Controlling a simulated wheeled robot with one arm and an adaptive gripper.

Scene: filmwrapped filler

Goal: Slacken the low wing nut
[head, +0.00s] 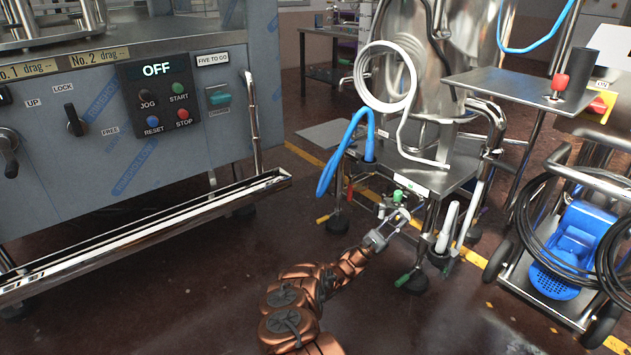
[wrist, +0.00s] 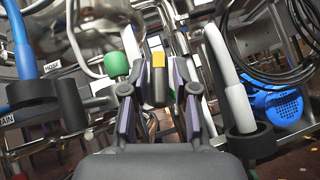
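My gripper (head: 397,224) is at the end of my copper arm, low in front of the steel tank stand. In the wrist view my gripper (wrist: 157,82) has its two fingers apart. A dark piece with a yellow end (wrist: 158,62) shows between the fingers; I cannot tell whether it is the low wing nut or whether the fingers touch it. A green knob (head: 397,196) is just above my gripper, and it also shows left of the fingers in the wrist view (wrist: 116,64). No wing nut shape can be made out clearly.
A blue hose (head: 328,172) hangs left of the stand (head: 440,178), and a white pipe (head: 446,228) stands in a holder at right. A trolley with black cable and a blue unit (head: 574,245) is farther right. A control cabinet (head: 150,110) fills the left. Floor between is clear.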

